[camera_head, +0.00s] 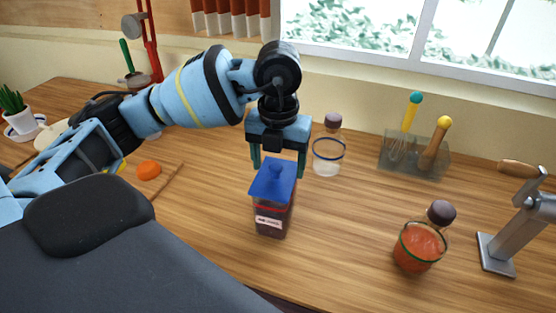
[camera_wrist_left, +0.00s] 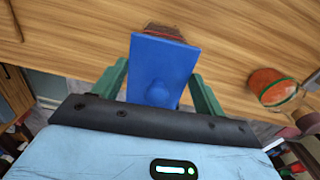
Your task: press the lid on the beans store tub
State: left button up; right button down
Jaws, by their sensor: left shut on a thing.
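The beans store tub (camera_head: 272,221) stands upright on the wooden counter, a dark-filled clear box with a red band and a white label. Its lid (camera_head: 270,186) is blue and square with a knob, and sits over the tub's top, looking slightly tilted. I cannot tell whether it is seated all round. My left gripper (camera_head: 278,172) points down with a finger on each side of the lid and is shut on it. The left wrist view shows the lid (camera_wrist_left: 160,70) between the green fingers (camera_wrist_left: 158,92), hiding most of the tub (camera_wrist_left: 164,30). My right gripper is not in view.
A clear stoppered jar (camera_head: 328,160) stands close behind the tub. An orange-filled jar (camera_head: 418,248) and a grey metal stand (camera_head: 510,240) are to the right. A utensil holder (camera_head: 432,163) is at the back. An orange (camera_head: 148,169) lies left. Counter between tub and orange-filled jar is clear.

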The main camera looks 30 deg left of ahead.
pick_arm(q)
jog(key=o, duration=1)
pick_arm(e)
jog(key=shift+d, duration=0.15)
pick_arm(q)
jog(key=shift+o, duration=0.5)
jog(key=shift+r+p, duration=0.6)
jog(key=shift+r, duration=0.7)
jog(key=shift+r+p, duration=0.6)
jog(key=shift+r, duration=2.1)
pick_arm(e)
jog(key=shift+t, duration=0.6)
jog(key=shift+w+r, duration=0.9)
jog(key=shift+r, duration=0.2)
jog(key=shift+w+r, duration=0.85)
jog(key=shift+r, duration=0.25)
